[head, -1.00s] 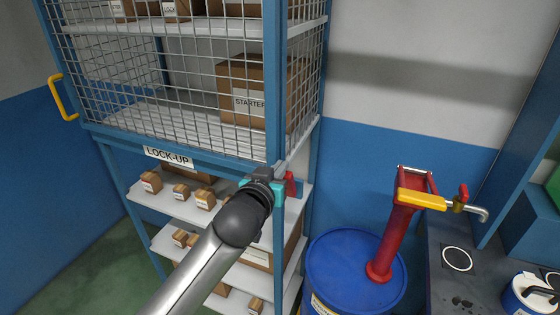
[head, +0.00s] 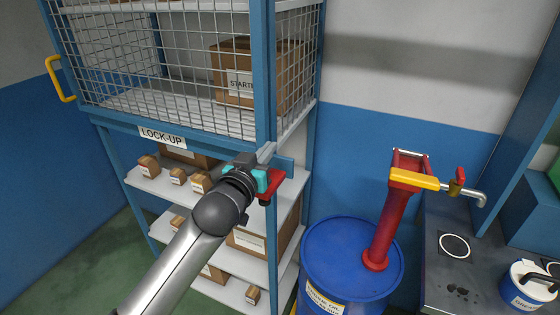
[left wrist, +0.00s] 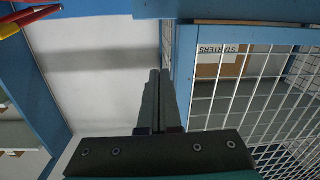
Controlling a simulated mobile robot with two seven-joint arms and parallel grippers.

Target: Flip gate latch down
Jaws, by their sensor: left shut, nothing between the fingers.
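The lock-up cage gate (head: 170,75) is wire mesh in a blue frame and looks closed. A red latch lever (head: 283,185) shows at the lower right corner post, just right of and below my left gripper's teal part, which partly hides it. The lever's lower end is dark, and its exact pose is hard to tell. My left gripper (head: 266,151) is shut and empty by the post, its fingers pointing to the shelf. In the left wrist view its fingers (left wrist: 158,95) are together, beside the blue post (left wrist: 180,60); the latch is not seen there. My right gripper is not in view.
A blue drum (head: 350,260) with a red hand pump (head: 390,220) stands to the right, close to the shelf. Open shelves (head: 160,185) with small boxes lie below the cage. A dark bench (head: 450,285) stands at the far right.

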